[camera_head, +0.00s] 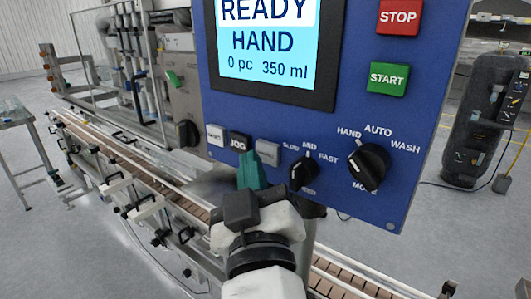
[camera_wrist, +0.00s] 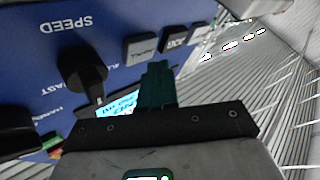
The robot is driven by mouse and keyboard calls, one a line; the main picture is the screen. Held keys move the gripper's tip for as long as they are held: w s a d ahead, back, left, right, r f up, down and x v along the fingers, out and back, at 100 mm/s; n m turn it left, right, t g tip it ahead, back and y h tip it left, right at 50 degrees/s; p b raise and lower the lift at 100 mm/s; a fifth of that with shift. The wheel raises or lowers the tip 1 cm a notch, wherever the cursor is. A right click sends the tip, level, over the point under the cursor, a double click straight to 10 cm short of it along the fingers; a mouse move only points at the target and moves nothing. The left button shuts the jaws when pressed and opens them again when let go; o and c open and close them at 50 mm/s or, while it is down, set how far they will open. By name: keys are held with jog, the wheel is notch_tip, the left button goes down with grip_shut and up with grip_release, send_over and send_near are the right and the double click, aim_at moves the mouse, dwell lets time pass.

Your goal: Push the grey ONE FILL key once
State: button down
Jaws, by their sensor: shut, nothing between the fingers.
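The grey key (camera_head: 267,152) is at the right end of a row of three on the blue control panel (camera_head: 340,130); its lettering is too blurred to read. In the wrist view, where the panel appears upside down, the grey key (camera_wrist: 140,49) is just beyond my fingertips. My gripper (camera_head: 250,157) is shut and empty, its green fingers pointing up towards the panel. In the head view the tips overlap the area just below and between the JOG key (camera_head: 240,141) and the grey key. In the wrist view my fingertips (camera_wrist: 158,68) appear apart from the key.
A white key (camera_head: 215,135) is left of JOG. The black speed knob (camera_head: 303,172) and mode knob (camera_head: 368,167) are to the right. STOP (camera_head: 399,17) and START (camera_head: 388,79) are above them. The screen (camera_head: 270,42) reads READY, HAND, 0 pc, 350 ml. A conveyor (camera_head: 130,165) runs below.

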dwell(0.4)
jog(key=shift+w+d, duration=0.25)
jog(key=shift+w, duration=0.05)
jog(key=shift+w+d, duration=0.3)
jog(key=shift+w, duration=0.05)
dwell(0.8)
dwell(0.3)
jog(key=shift+s+a, duration=0.5)
jog(key=shift+s, duration=0.15)
jog(key=s+a+b, duration=0.1)
jog(key=s, duration=0.1)
jog(key=s+a, duration=0.2)
jog(key=shift+b, duration=0.35)
dwell(0.6)
